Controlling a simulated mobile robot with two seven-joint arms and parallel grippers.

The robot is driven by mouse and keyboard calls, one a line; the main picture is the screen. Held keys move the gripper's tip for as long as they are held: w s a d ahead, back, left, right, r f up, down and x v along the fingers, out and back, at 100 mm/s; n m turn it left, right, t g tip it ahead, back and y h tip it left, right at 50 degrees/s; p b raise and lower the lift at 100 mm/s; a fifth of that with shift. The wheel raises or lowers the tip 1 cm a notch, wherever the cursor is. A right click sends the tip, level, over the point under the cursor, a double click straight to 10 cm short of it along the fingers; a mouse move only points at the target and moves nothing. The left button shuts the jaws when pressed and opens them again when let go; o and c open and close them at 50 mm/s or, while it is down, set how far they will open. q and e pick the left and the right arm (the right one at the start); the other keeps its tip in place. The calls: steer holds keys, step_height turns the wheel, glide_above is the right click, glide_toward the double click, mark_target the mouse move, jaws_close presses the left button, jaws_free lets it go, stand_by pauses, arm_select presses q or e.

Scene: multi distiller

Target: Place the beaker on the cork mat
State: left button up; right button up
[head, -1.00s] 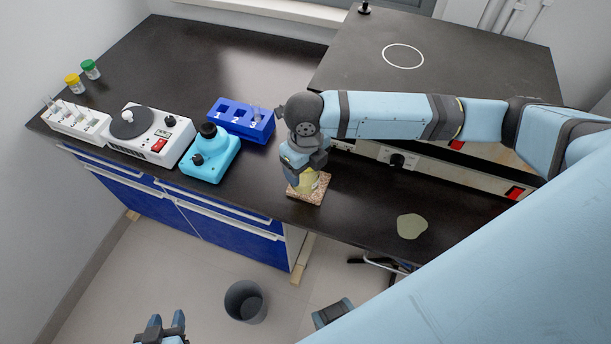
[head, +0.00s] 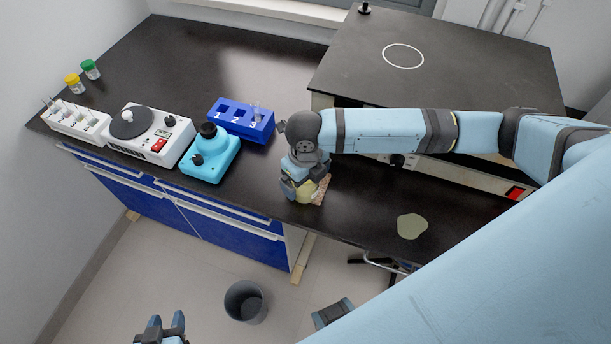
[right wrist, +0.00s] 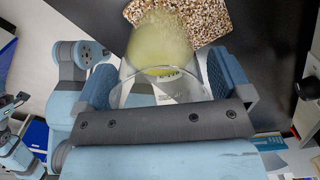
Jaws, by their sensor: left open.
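The beaker, clear glass with yellow-green liquid, shows in the right wrist view (right wrist: 160,50) and is partly hidden by the gripper in the head view. My right gripper (head: 306,186) has its fingers on both sides of the beaker, close against the glass; it also shows in the right wrist view (right wrist: 163,90). The speckled cork mat (head: 322,190) lies near the bench's front edge, mostly hidden behind the gripper. In the right wrist view the mat (right wrist: 205,18) extends beyond the beaker's base, which overlaps it only partly; contact is unclear. My left gripper (head: 166,322) is open and empty, low over the floor.
A blue numbered rack (head: 241,120), a turquoise device (head: 210,157) and a white stirrer (head: 150,136) stand left of the mat. A raised dark-topped unit (head: 460,70) stands behind my right arm. A flat grey-green disc (head: 412,226) lies right. A bin (head: 246,302) stands on the floor.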

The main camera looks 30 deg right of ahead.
steer(key=shift+r, duration=0.1)
step_height(320, 180, up, 12)
stand_by(0.5)
stand_by(0.4)
